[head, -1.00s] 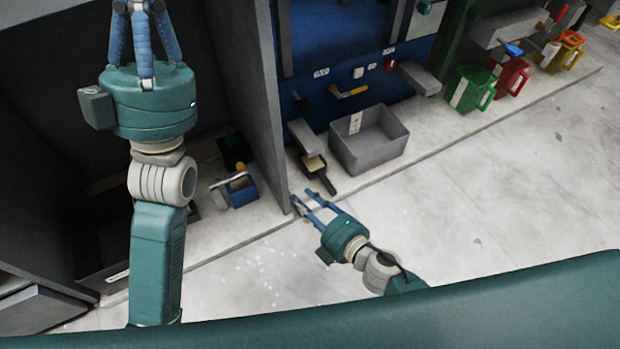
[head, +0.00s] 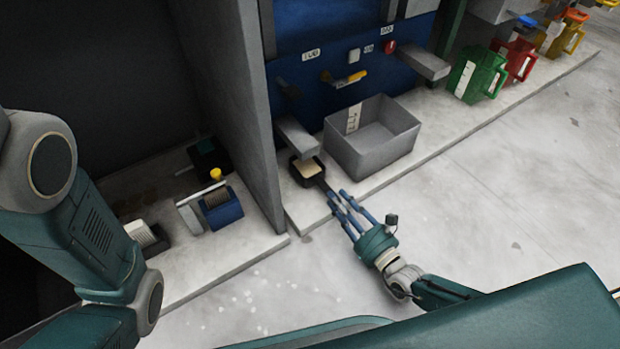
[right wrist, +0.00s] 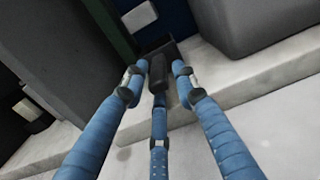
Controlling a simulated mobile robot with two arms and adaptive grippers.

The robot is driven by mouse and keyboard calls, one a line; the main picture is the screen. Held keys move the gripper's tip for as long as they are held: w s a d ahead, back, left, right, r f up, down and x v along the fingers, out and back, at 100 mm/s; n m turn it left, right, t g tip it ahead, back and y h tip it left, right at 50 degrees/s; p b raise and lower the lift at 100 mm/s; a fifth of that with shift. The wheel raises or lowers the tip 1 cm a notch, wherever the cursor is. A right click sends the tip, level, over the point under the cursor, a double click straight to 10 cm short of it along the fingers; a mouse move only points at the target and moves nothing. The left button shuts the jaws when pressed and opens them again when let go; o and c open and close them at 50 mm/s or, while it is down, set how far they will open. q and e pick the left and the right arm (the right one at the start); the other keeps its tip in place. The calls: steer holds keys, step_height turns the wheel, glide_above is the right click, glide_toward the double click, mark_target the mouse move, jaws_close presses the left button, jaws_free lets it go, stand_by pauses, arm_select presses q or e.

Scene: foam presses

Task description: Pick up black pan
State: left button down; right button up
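The black pan (head: 307,172) sits on the pale ledge under a grey press arm, with a cream-coloured block in it. Its handle points toward my right gripper (head: 342,207). The right gripper's blue fingers are spread at the handle's end. In the right wrist view the dark handle (right wrist: 158,72) shows between the two side fingers of the gripper (right wrist: 156,85), with the third finger in line below it. Gaps show on both sides of the handle. My left arm shows at the left of the head view, but its gripper is out of frame.
A grey bin (head: 372,145) stands right of the pan. A grey partition (head: 228,110) rises on the left. Beyond it are a blue box (head: 222,210) and a white-and-black item (head: 146,237). Green (head: 478,75) and red (head: 515,60) jugs stand farther right. The floor in front is clear.

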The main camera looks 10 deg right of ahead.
mark_target(316, 177)
steer(key=shift+w+a, duration=0.3)
steer(key=shift+w, duration=0.35)
steer(key=b+x, duration=0.3)
steer(key=x, duration=0.1)
steer(key=shift+w+a+f, duration=0.1)
steer(key=shift+w+a, duration=0.05)
steer(key=shift+a, duration=0.1)
steer(key=shift+w, duration=0.25)
steer(key=shift+c, duration=0.5)
jaws_close()
